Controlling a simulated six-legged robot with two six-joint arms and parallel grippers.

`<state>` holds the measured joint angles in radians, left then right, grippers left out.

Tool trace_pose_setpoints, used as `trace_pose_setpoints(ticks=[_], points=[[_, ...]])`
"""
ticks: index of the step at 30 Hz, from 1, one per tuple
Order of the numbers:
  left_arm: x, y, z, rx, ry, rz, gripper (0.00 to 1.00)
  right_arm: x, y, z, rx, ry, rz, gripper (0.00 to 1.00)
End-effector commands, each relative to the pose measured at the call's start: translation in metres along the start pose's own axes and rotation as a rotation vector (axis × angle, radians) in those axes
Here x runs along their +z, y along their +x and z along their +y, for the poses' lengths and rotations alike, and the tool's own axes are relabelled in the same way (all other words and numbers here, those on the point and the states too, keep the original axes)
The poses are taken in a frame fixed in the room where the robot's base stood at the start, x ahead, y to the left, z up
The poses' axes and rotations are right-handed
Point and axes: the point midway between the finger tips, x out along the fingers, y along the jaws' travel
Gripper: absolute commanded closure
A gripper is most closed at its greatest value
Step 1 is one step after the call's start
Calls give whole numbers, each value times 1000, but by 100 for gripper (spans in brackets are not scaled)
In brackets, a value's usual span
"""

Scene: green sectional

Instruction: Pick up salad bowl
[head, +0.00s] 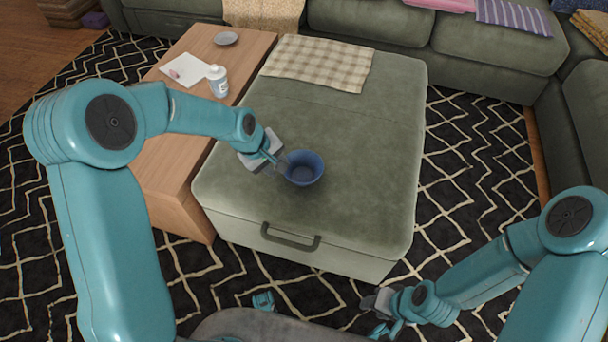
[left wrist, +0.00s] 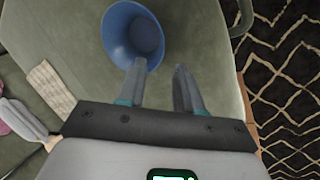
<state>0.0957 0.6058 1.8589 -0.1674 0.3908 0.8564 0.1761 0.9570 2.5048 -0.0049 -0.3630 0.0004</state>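The salad bowl (head: 305,169) is a blue, round, upright bowl on the green ottoman (head: 345,130). It also shows in the left wrist view (left wrist: 126,38), near the top. My left gripper (head: 281,165) is at the bowl's left side in the head view. In the left wrist view its two fingers (left wrist: 161,68) are spread with a gap between them. One fingertip overlaps the bowl's rim in the picture; I cannot tell if it touches. My right gripper (head: 376,301) is low, in front of the ottoman, away from the bowl; its fingers are too unclear to read.
A checkered cloth (head: 318,62) lies at the ottoman's far end. A wooden table (head: 180,140) to the left holds a white bottle (head: 218,82), paper (head: 184,70) and a small plate (head: 226,38). A green sofa (head: 480,50) stands behind. The ottoman top right of the bowl is clear.

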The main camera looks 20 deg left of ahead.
Motion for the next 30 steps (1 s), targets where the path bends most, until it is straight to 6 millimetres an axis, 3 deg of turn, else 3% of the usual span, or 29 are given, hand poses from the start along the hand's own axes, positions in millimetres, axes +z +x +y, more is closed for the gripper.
trace_pose_setpoints(ticks=[3, 11, 18, 28, 29, 30], points=[[-2, 27, -3, -2, 0, -1, 65, 0, 8, 3, 0, 0, 0, 57], [-4, 50, -3, 0, 1, 0, 65, 0, 13, 5, 0, 0, -1, 57], [-5, 89, -2, -1, 1, -2, 65, 0, 26, 9, 0, 0, -1, 57], [-4, 97, 1, 1, 3, 0, 65, 0, 27, 10, 0, 0, 0, 57], [-4, 97, 1, 1, 3, 0, 72, 0, 27, 10, 0, 0, 0, 57], [-4, 97, 1, 1, 3, 0, 85, 0, 27, 10, 0, 0, 0, 57]])
